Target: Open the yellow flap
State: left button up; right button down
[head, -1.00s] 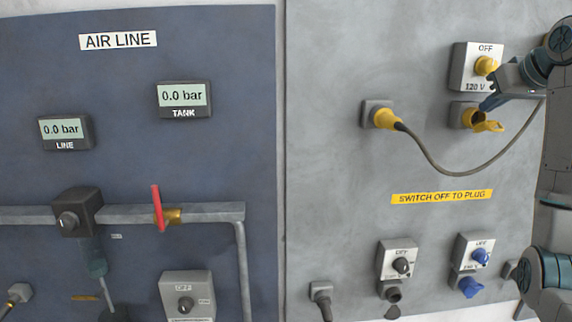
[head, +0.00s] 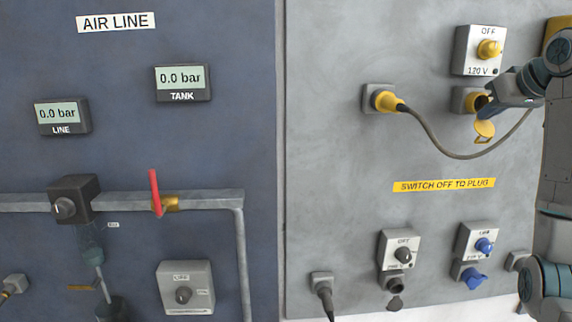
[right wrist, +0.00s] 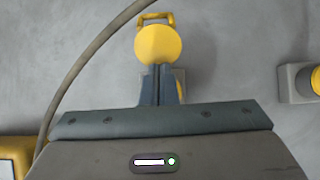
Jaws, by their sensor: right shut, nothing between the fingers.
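The yellow flap (head: 484,130) hangs down below the yellow 120 V socket (head: 468,98) on the grey panel, swung away from its mouth. In the right wrist view the flap (right wrist: 158,44) shows as a yellow disc with a small loop, just beyond my fingertips. My right gripper (head: 487,106) is shut and empty, in front of the socket mouth and just above the flap. Its closed fingers (right wrist: 160,84) hide part of the socket in the wrist view. I cannot tell whether they touch the flap. My left gripper is not in view.
A yellow plug (head: 387,101) sits in the left socket, and its cable (head: 437,149) loops below the flap. The 120 V switch box (head: 479,50) with a yellow knob is just above. Blue and black sockets are lower. Bare panel lies around the warning label (head: 444,185).

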jog(key=shift+s+d+p, duration=0.15)
jog(key=shift+s+p, duration=0.25)
jog(key=shift+s, duration=0.7)
jog(key=shift+s+r+p, duration=0.1)
jog(key=shift+s+p, duration=0.25)
jog(key=shift+s, duration=0.05)
jog(key=s+p, duration=0.1)
jog(key=s, duration=0.2)
jog(key=s+p, duration=0.1)
jog(key=s, duration=0.1)
jog(key=shift+d+f+p, duration=0.2)
jog(key=shift+d+p, duration=0.05)
jog(key=shift+p, duration=0.05)
